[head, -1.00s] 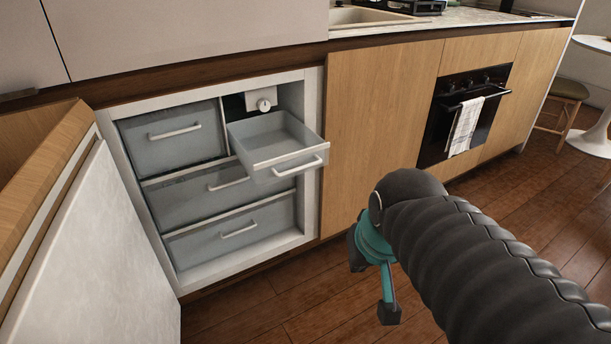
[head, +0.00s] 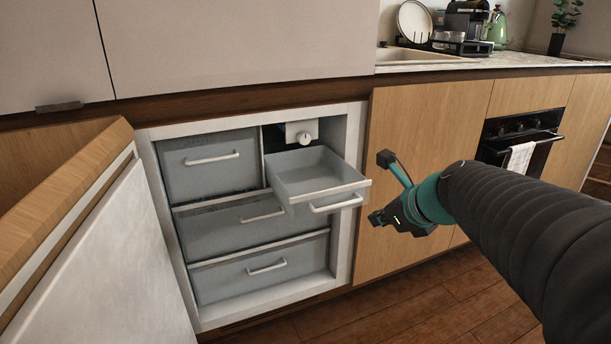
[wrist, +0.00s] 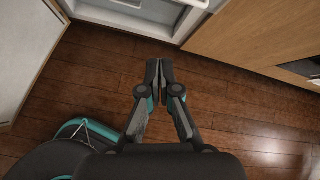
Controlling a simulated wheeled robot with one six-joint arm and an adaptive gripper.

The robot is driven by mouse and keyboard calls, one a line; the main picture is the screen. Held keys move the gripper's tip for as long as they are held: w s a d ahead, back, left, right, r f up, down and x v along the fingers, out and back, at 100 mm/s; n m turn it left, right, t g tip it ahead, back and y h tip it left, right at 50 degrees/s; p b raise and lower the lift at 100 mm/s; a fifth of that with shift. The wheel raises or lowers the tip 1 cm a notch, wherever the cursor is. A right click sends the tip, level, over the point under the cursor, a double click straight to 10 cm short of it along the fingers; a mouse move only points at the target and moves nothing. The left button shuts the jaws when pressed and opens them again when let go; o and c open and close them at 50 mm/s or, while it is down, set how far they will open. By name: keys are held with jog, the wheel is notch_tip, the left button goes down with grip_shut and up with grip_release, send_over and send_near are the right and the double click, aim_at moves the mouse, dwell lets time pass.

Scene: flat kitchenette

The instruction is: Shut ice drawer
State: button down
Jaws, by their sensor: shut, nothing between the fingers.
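The ice drawer (head: 325,190), a small grey tray-like drawer with a white front handle (head: 336,203), sticks out of the upper right of the built-in freezer (head: 353,165). It looks empty. My gripper (head: 378,218) is shut and empty, to the right of the drawer front and a little lower, in front of the wooden cabinet panel. In the wrist view, the fingers (wrist: 159,68) are together above the floor, pointing toward the freezer's base. The gripper appears apart from the drawer.
Other freezer drawers (head: 215,175) are shut. The freezer door (head: 115,260) stands open at the left. A wooden cabinet panel (head: 415,125) and an oven (head: 520,135) with a towel (head: 519,158) are at the right. The wooden floor (head: 460,305) in front is clear.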

jog(key=w+a+f+m+b, duration=0.1)
jog(key=w+f+m, duration=0.1)
jog(key=w, duration=0.3)
jog(key=w+a+f+m+b, duration=0.1)
jog(key=w+a+f, duration=0.1)
jog(key=w, duration=0.4)
jog(key=shift+w+a+f+m+t, duration=0.15)
jog(key=shift+a+f+m+t, duration=0.2)
jog(key=shift+f, duration=0.35)
jog(key=shift+d, duration=0.1)
